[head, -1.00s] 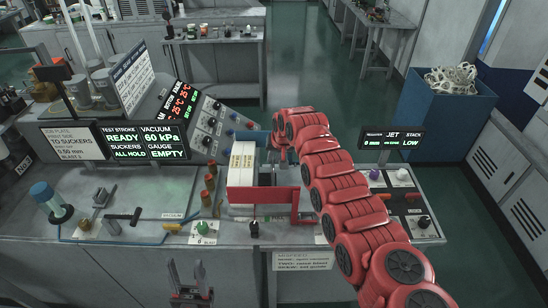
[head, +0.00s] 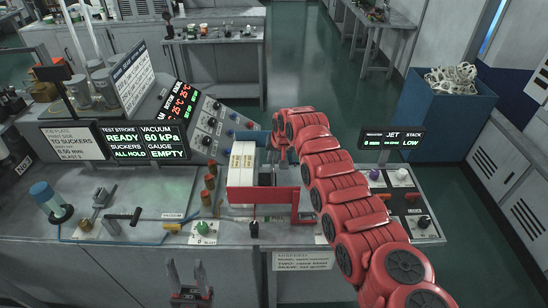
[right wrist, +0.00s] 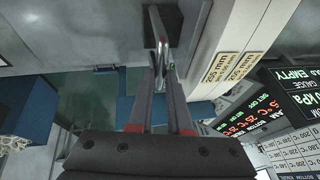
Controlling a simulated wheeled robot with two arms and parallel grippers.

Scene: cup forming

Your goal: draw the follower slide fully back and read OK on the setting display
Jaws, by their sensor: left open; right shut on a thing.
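The setting display (head: 391,139) stands right of my red arm. It reads JET, STACK LOW and what looks like 0 mm; the smallest text is too small to tell. My right gripper (right wrist: 160,78) is shut on a metal handle (right wrist: 158,38) beside the pale labelled stacks, as the right wrist view shows. I cannot tell for sure that this is the follower slide's handle. My left gripper (head: 189,279) is open and empty, low in front of the bench.
The pale stacks (head: 242,160) stand behind a red front plate (head: 262,201). Further left, a display (head: 144,141) reads READY, VACUUM 60 kPa, ALL HOLD, GAUGE EMPTY. A panel with knobs (head: 410,195) lies right of my arm. A blue bin (head: 450,115) stands on the floor behind.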

